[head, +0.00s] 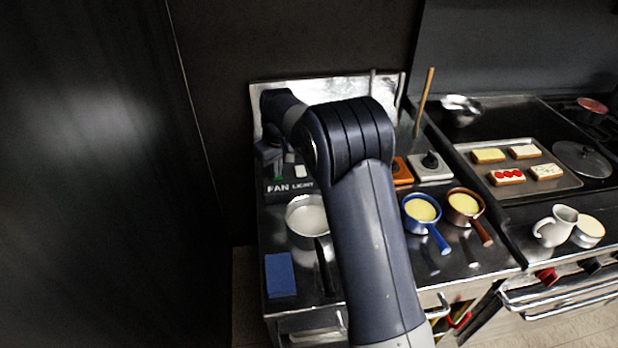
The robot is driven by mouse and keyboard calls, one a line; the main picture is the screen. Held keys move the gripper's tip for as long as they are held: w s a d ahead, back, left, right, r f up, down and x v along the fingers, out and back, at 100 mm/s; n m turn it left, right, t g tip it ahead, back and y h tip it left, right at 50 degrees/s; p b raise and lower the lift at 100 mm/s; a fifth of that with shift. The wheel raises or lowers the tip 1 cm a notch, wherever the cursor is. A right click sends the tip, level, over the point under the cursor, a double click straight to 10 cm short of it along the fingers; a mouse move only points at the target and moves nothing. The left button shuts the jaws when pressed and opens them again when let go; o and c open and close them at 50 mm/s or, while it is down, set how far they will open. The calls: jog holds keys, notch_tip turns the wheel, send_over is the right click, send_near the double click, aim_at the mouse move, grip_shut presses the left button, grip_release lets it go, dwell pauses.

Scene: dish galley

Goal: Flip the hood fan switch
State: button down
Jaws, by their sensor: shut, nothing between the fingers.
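A dark switch panel (306,186) stands at the back left of the steel counter, with the white labels FAN and LIGHT on its front. White rocker shapes show above the LIGHT label. My gripper (277,173) is shut and empty, pointing down at the panel just above the FAN label. A small green patch shows at its tip. The fan switch is mostly hidden behind my gripper, so I cannot tell its position or whether I touch it. My arm covers the right part of the panel.
A saucepan (305,213) and a blue sponge (280,275) are in front of the panel. Blue (421,222) and copper (465,220) pans, orange and white knob boxes stand right of my arm. A tray (480,160) of toasts lies farther right. A dark wall is left.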

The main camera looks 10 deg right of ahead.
notch_tip(320, 180, up, 7)
jog(key=p, duration=0.5)
jog(key=shift+f, duration=0.15)
dwell(0.4)
notch_tip(320, 180, down, 7)
jog(key=b, duration=0.5)
jog(key=shift+r, duration=0.25)
